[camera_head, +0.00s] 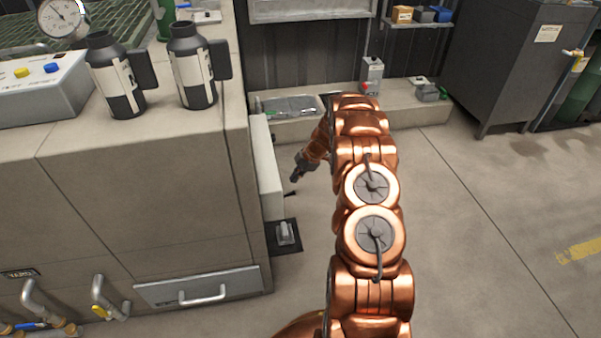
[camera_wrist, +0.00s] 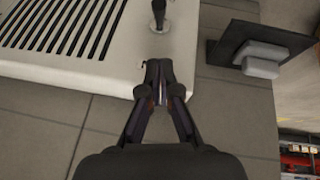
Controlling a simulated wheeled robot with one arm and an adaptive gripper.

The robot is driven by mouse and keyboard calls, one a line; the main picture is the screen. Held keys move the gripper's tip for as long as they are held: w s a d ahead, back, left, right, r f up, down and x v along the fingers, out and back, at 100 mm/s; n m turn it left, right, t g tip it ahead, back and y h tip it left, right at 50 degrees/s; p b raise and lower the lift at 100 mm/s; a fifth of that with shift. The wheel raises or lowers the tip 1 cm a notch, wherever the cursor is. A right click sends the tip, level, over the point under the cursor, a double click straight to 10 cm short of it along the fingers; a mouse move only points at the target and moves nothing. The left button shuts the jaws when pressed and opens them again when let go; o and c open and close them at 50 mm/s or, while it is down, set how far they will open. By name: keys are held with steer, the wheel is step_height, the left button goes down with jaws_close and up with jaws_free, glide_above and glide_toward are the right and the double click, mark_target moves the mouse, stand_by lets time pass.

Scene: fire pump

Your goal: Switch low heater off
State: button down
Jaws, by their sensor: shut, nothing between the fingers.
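The low heater appears to be the white box (camera_head: 268,165) beside the beige cabinet; in the wrist view it is a white vented panel (camera_wrist: 115,62). A small black lever (camera_wrist: 158,14) stands out from its face near one end, and its dark tip (camera_head: 290,193) shows in the head view. My gripper (camera_head: 295,177) is in front of the heater, near the lever. In the wrist view my gripper (camera_wrist: 158,66) is shut and empty, its tips over the panel's edge and apart from the lever in the picture. I cannot tell the lever's on or off position.
A dark plate (camera_head: 271,240) with a grey block (camera_head: 286,233) is close to the heater. The beige cabinet (camera_head: 150,190) stands left, with two black flasks (camera_head: 118,75) (camera_head: 192,67) on top. A low ledge (camera_head: 405,112) runs behind.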

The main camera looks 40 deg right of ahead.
mark_target(296, 192)
steer(key=shift+w+d+f+b, duration=0.1)
steer(key=shift+w+f+b, duration=0.15)
steer(key=shift+f, duration=0.9)
steer(key=shift+w+a+f+b, duration=0.1)
steer(key=shift+w+f+b, duration=0.1)
steer(key=shift+f, duration=1)
steer(key=shift+w+d+f+b, duration=0.1)
steer(key=shift+w+f+b, duration=0.15)
steer(key=shift+f, duration=0.9)
steer(key=shift+f, duration=0.1)
steer(key=shift+s+d+f+t+y+b, duration=0.1)
steer(key=shift+d+f+t+y+b, duration=0.1)
steer(key=shift+f+y+b, duration=0.3)
steer(key=shift+s+d+f+t+y+b, duration=0.1)
steer(key=shift+f+t+y+b, duration=0.1)
steer(key=shift+y+b, duration=0.35)
steer(key=y+b, duration=0.1)
steer(key=d+t+y+b, duration=0.1)
steer(key=b, duration=0.1)
steer(key=shift+s+f, duration=0.15)
steer(key=shift+f, duration=0.15)
steer(key=shift+r, duration=0.1)
